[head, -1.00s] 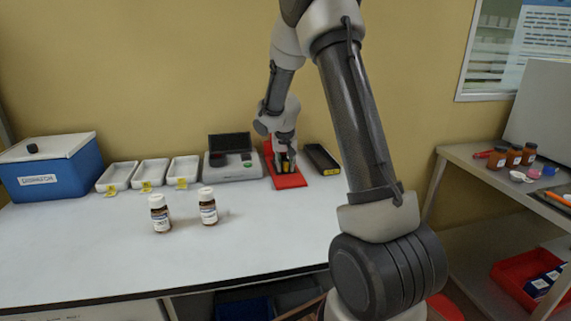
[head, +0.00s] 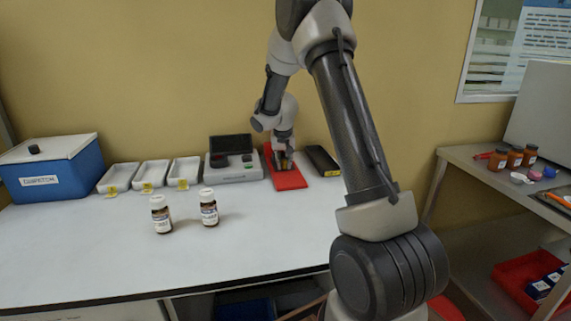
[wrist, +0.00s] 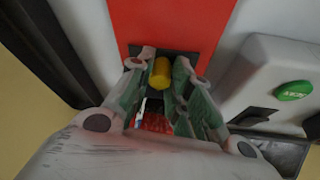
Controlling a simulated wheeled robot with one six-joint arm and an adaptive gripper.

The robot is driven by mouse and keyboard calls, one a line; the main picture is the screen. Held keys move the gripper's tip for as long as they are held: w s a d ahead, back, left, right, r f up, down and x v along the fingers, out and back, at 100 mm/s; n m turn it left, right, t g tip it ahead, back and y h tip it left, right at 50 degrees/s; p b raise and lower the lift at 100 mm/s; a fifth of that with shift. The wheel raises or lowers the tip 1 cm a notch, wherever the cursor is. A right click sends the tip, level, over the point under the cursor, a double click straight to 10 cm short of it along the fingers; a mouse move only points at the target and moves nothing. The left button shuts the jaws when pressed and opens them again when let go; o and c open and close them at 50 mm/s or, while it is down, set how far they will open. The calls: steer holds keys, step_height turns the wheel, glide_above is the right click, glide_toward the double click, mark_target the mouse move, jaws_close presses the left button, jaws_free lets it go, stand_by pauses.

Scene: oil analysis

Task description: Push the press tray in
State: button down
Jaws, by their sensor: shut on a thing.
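The red press stands against the back wall, with its flat red plate (head: 290,181) reaching toward the front of the bench. My gripper (head: 284,160) is low over the back part of this plate. The wrist view shows the red plate (wrist: 172,22) ahead of the fingers and a yellow cylinder (wrist: 160,73) between the two fingertips. My gripper (wrist: 160,66) is shut on this yellow cylinder. A dark block (wrist: 185,58) lies under the fingertips. I cannot tell which part is the tray, as the fingers hide much of the press.
A grey instrument (head: 235,173) with a dark screen stands close left of the press. A black case (head: 322,160) lies close on its right. Two brown bottles (head: 161,216) (head: 209,210) stand farther front left. The bench (head: 100,250) in front is clear.

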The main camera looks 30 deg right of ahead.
steer(key=c, duration=1.6)
jaws_free()
steer(key=shift+w, duration=0.25)
steer(key=shift+r, duration=0.15)
steer(key=v, duration=1.1)
steer(key=shift+s+r, duration=0.25)
steer(key=shift+r, duration=0.05)
steer(key=s+f+n+g, duration=0.2)
steer(key=s+f+n, duration=0.1)
steer(key=s, duration=0.5)
steer(key=s+a+r+n+t, duration=0.1)
steer(key=s+a+r, duration=0.1)
steer(key=s, duration=0.8)
steer(key=s+a+r+n+y, duration=0.1)
steer(key=s+a+r, duration=0.2)
steer(key=s, duration=0.6)
steer(key=s+a+r+t+y, duration=0.1)
steer(key=s+a+r, duration=0.1)
steer(key=s+r, duration=0.4)
steer(key=s, duration=0.4)
steer(key=shift+s+a+r+n+t, duration=0.2)
steer(key=shift+s+a+n+t, duration=0.1)
steer(key=shift+s+a+n, duration=0.1)
